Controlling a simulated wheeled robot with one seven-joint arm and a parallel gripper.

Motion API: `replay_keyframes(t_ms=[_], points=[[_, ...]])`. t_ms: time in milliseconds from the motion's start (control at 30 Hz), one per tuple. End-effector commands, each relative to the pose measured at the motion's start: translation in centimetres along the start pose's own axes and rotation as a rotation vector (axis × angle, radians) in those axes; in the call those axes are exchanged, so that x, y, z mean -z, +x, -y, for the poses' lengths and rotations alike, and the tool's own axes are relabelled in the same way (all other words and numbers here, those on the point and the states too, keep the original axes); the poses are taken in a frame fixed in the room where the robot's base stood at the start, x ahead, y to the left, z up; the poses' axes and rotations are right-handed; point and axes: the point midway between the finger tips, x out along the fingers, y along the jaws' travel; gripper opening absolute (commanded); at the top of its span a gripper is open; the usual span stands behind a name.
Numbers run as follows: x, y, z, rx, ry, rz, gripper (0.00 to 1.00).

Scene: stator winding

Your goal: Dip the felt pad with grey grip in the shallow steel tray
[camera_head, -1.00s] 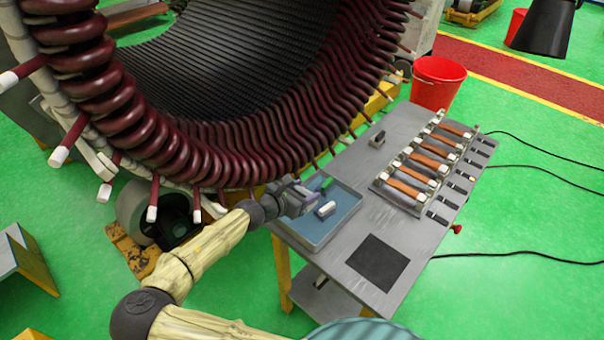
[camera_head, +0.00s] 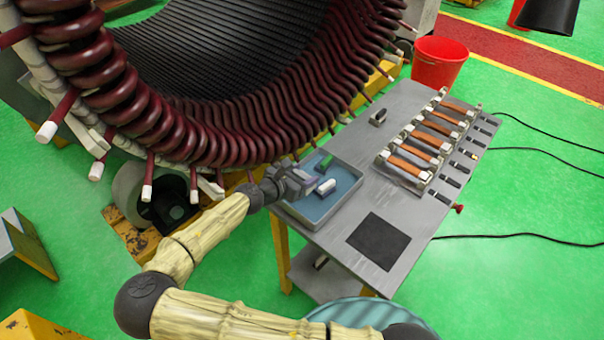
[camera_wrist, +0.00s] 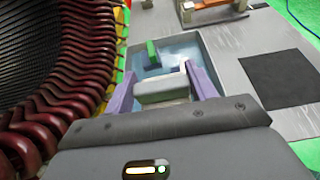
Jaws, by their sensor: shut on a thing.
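The shallow steel tray (camera_head: 337,214) sits at the near left corner of the table and has a blue-grey inside. My gripper (camera_wrist: 160,88) is over the tray, its two purple fingers shut on a pale grey block, the grip of the felt pad (camera_wrist: 158,92). A white end, likely the felt (camera_head: 326,187), shows beyond the fingers in the head view. Whether it touches the tray floor I cannot tell. A piece with a green grip (camera_head: 323,165) is in the tray's far part, just ahead of the fingers in the wrist view (camera_wrist: 152,52).
The stator (camera_head: 180,120) with dark red coils stands close on the left of the tray. A dark mat (camera_head: 378,241), a small grey block (camera_head: 378,117) and a rack of copper-coloured bars (camera_head: 425,148) are on the table. A red bucket (camera_head: 438,62) stands behind.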

Motion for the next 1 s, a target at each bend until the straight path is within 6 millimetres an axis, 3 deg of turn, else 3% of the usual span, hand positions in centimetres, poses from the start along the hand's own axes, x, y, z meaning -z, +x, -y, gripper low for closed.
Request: replay_keyframes(t_ms=[600, 1000], points=[[5.9, 2.5, 0.0, 0.000, 0.000, 0.000, 0.32], [7.1, 3.0, 0.0, -0.001, 0.001, 0.000, 0.32]])
